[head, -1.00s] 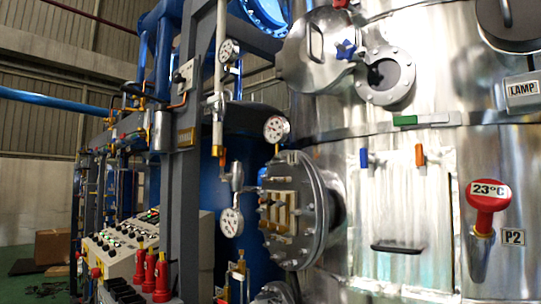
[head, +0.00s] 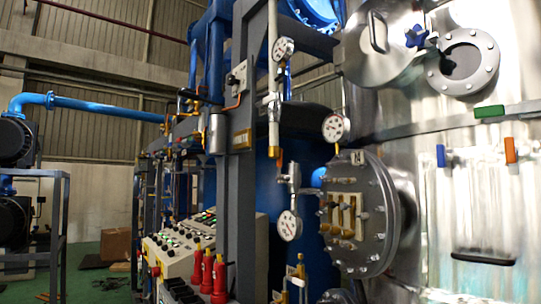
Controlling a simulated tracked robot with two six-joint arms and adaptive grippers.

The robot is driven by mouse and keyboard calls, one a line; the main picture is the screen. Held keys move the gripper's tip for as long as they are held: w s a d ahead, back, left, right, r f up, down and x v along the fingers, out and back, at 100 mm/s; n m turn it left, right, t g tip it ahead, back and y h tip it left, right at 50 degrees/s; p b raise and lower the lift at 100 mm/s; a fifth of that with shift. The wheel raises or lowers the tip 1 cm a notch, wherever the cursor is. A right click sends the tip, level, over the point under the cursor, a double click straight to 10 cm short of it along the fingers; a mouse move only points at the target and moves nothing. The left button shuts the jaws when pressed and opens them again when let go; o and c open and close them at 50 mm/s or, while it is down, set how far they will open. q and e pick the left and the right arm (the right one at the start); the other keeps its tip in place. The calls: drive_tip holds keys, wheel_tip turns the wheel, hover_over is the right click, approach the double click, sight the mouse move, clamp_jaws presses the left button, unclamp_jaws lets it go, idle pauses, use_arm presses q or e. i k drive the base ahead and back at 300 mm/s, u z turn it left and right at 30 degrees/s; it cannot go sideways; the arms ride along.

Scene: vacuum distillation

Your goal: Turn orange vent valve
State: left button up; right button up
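An orange valve handle (head: 510,150) stands upright above the shiny panel on the steel vessel, at the right edge of the head view. A blue handle (head: 441,155) of similar shape is to its left. A small orange fitting (head: 279,160) also sits on the vertical pipe beside the grey column. No label shows which of these is the vent valve. Neither of my grippers is in view.
A control console (head: 190,245) with red cylinders (head: 207,270) beside it stands low at centre left. A round bolted flange (head: 360,215) juts from the vessel. Pressure gauges (head: 335,127) hang nearby. A pump rack (head: 65,230) stands far left; green floor (head: 90,285) shows between.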

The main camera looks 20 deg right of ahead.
sight(280, 161)
drive_tip(key=i, duration=0.85)
